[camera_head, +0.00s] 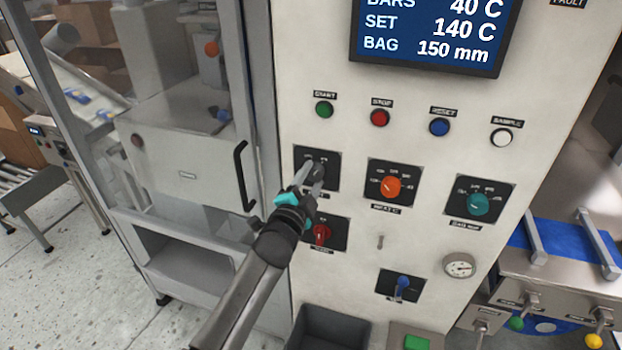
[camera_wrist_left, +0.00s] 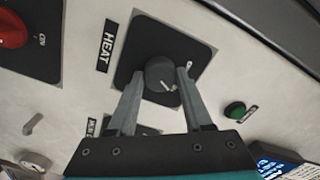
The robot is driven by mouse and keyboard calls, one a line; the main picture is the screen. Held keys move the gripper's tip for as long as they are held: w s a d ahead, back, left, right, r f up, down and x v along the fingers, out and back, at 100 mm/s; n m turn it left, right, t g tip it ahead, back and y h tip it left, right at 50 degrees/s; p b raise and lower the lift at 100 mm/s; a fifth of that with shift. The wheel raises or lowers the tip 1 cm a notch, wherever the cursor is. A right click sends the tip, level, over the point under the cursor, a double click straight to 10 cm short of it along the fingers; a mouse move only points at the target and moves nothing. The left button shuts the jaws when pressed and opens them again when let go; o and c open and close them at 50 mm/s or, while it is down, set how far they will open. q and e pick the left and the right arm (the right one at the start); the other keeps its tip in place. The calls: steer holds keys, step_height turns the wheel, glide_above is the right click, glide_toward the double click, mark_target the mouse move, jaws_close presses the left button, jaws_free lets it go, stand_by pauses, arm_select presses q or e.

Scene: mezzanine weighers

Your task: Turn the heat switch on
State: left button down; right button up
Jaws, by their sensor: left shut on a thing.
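The heat switch is a dark grey round knob (camera_wrist_left: 160,76) on a black plate, with the HEAT label (camera_wrist_left: 107,41) beside it in the left wrist view. Its white pointer line aims down-right in that view, toward the green button's side; the marks there are too small to read. My left gripper (camera_head: 316,174) is shut on the knob, one finger on each side, as the left wrist view shows. In the head view the fingers hide most of the knob on its black plate (camera_head: 329,160). My right gripper is not in view.
An orange knob (camera_head: 391,187) and a teal knob (camera_head: 477,204) sit to the right. A red switch (camera_head: 321,234) is just below my gripper. Green (camera_head: 324,109), red (camera_head: 380,117), blue (camera_head: 439,127) and white (camera_head: 501,137) buttons line up above. A door handle (camera_head: 242,176) stands at left.

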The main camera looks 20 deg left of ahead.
arm_select(q)
steer(key=shift+c, duration=1.6)
jaws_free()
steer(key=s, duration=1.5)
steer(key=shift+s+a+b, duration=0.15)
steer(key=shift+a+b, duration=0.15)
